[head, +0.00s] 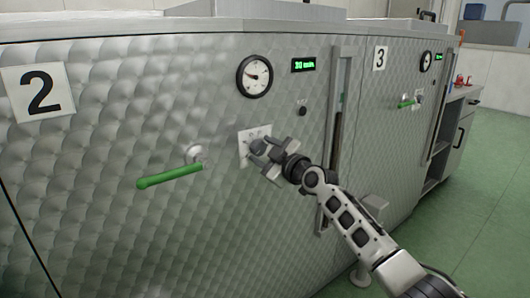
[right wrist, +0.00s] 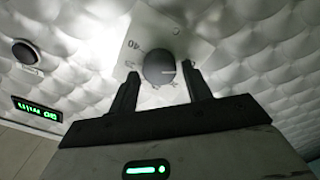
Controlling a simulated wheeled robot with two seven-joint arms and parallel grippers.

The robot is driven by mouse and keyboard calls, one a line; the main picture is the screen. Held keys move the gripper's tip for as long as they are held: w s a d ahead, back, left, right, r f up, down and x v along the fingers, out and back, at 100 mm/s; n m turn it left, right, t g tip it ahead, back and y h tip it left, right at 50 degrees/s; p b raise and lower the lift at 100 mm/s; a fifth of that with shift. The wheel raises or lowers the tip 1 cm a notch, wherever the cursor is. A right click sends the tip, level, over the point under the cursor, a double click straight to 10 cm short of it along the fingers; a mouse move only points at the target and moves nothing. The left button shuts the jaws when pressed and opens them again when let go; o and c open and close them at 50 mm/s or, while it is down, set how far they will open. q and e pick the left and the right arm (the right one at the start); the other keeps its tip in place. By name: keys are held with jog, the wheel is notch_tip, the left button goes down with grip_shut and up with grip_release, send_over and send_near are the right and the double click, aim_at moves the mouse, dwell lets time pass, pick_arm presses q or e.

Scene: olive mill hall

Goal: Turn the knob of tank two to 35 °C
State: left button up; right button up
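Tank two, marked by a "2" sign (head: 38,92), has a dark round knob (head: 258,147) on a white scale plate (head: 245,157). In the right wrist view the knob (right wrist: 158,68) stands in front of the plate (right wrist: 137,31), where a "40" shows rotated. A pale mark shows on the knob, but I cannot read its setting. My right gripper (head: 268,155) is at the knob. In the right wrist view the gripper (right wrist: 161,72) is open, one finger on each side of the knob, with narrow gaps visible. My left gripper is in neither view.
Above the knob are a dial gauge (head: 254,76), a green display (head: 303,65) and a black button (head: 303,108). A green lever (head: 170,177) sticks out left of the plate. Tank three (head: 379,58) stands to the right. The green floor (head: 480,220) is clear.

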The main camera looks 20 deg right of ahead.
jog(key=c, duration=0.6)
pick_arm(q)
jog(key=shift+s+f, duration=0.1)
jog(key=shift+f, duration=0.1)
